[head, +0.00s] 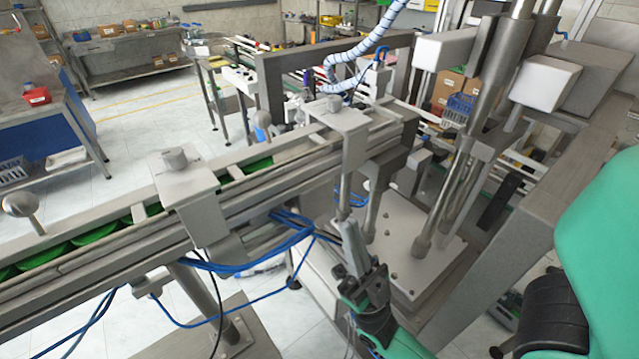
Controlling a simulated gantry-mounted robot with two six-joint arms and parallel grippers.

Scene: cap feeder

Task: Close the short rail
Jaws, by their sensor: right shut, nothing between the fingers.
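The cap feeder's metal rail track (110,245) runs from the lower left to the upper centre, with green caps (75,240) lying in its channel. A bracket (195,190) and a second bracket (335,118) sit across it. I cannot tell for sure which part is the short rail or whether it stands open. My right gripper (350,232) is below the right bracket, its grey fingers pointing up and shut with nothing between them. Its fingertips are near the lower end of a thin vertical rod (346,185); I cannot tell whether they touch. My left gripper is not in view.
Blue cables (250,250) hang under the track. A metal plate (415,245) with thick upright posts (450,190) stands right of the gripper. Ball-ended knobs (20,204) stick up beside the track. Workbenches (130,55) stand far back, with open floor between.

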